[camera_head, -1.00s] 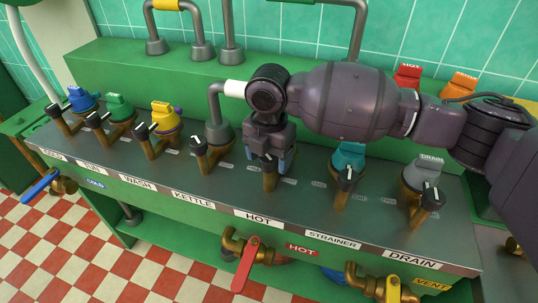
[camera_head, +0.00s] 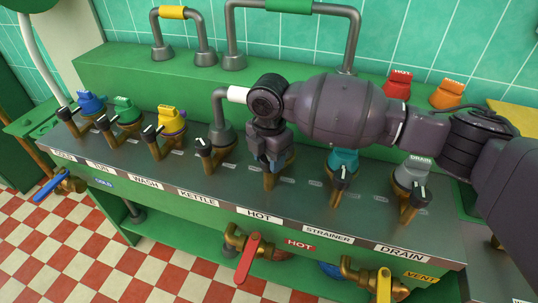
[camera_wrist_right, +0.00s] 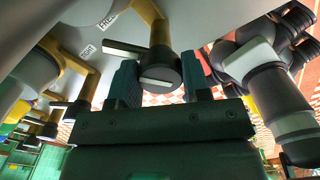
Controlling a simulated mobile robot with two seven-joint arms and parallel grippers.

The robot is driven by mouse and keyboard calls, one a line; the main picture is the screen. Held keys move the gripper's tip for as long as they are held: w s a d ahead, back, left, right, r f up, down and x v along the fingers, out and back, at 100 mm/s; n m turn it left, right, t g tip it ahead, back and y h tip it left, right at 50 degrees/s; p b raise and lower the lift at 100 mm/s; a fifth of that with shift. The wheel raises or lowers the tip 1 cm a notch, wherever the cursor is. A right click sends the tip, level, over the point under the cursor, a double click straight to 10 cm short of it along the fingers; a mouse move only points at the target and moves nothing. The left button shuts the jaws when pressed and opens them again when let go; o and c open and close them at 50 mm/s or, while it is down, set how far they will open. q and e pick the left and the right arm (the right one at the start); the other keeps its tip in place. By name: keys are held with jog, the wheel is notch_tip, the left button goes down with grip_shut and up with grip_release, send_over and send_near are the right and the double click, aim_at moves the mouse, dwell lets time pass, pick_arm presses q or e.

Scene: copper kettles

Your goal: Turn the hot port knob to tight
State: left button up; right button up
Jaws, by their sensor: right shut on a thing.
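The hot port (camera_head: 268,182) is a brass fitting on the steel panel, behind the white HOT label (camera_head: 259,216). My right gripper (camera_head: 270,163) reaches down onto it from above and hides most of its knob in the head view. In the right wrist view, the round dark hot port knob (camera_wrist_right: 160,72) with a pale bar mark sits between the two teal fingertips of my right gripper (camera_wrist_right: 160,82), which is shut on it. Small printed tags lie on the panel beside it; one reads FREE (camera_wrist_right: 112,19).
The kettle port knob (camera_head: 204,147) stands to the left and the strainer port knob (camera_head: 341,175) to the right, both near. The drain knob (camera_head: 419,192) is further right. A red-handled valve (camera_head: 248,258) hangs below the panel. A grey pipe (camera_head: 222,110) rises behind the kettle port.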

jog(key=m+p, duration=0.1)
jog(key=r+m+p, duration=0.1)
jog(key=shift+m+p, duration=0.35)
jog(key=shift+m, duration=0.05)
jog(key=shift+f+m+p, duration=0.1)
jog(key=shift+m+p, duration=0.3)
jog(key=shift+f+m+p, duration=0.15)
jog(key=shift+m+p, duration=1.05)
jog(key=shift+f+m+p, duration=0.15)
jog(key=shift+m+p, duration=0.25)
jog(key=shift+m, duration=0.1)
jog(key=shift+f, duration=0.1)
jog(key=o, duration=0.9)
